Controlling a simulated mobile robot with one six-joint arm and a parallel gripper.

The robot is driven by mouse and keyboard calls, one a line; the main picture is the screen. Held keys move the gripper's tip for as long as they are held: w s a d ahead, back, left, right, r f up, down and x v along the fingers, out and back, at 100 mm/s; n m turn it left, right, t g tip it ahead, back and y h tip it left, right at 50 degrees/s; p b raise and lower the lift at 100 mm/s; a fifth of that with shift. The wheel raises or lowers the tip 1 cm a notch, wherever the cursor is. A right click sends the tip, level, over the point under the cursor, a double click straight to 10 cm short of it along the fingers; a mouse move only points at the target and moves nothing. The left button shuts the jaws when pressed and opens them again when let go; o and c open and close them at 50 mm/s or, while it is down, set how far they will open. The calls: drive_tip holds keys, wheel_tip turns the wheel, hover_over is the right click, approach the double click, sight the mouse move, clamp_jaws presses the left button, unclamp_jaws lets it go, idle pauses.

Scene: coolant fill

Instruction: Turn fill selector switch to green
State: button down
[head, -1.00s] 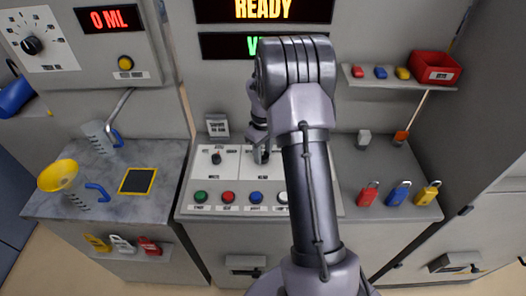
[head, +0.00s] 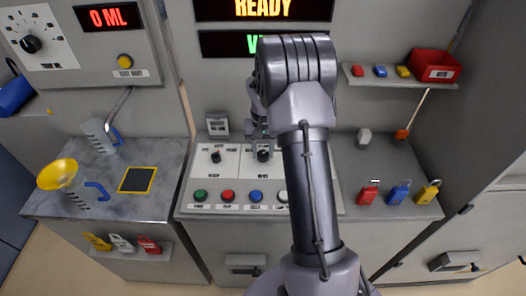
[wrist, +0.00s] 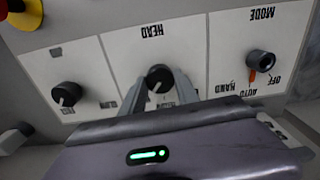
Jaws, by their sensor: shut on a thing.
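My gripper (head: 262,140) is over the console, its fingers (wrist: 163,92) shut on a black round knob (wrist: 158,78) in the panel marked HEAD, seen upside down in the wrist view. The knob (head: 263,156) also shows in the head view, partly hidden by my gripper. Its pointer direction is mostly hidden by the fingers. A similar knob (head: 216,157) is to its left on the console. A dial with a black knob (head: 32,45) is on a white panel at the upper left. I cannot tell which control is the fill selector, and I see no green position mark.
Green, red, blue and white buttons (head: 228,196) line the console's front. In the wrist view a MODE knob (wrist: 261,63) with an orange pointer is at right, another knob (wrist: 66,94) at left. Padlocks (head: 398,193) are at right; jugs (head: 65,175) at left.

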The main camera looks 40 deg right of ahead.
sight(263, 154)
drive_tip(key=shift+m, duration=0.4)
drive_tip(key=c, duration=0.9)
unclamp_jaws()
drive_tip(key=shift+r, duration=0.1)
wheel_tip(263, 154, up, 17)
drive_tip(key=p, duration=0.5)
drive_tip(key=shift+r, duration=0.15)
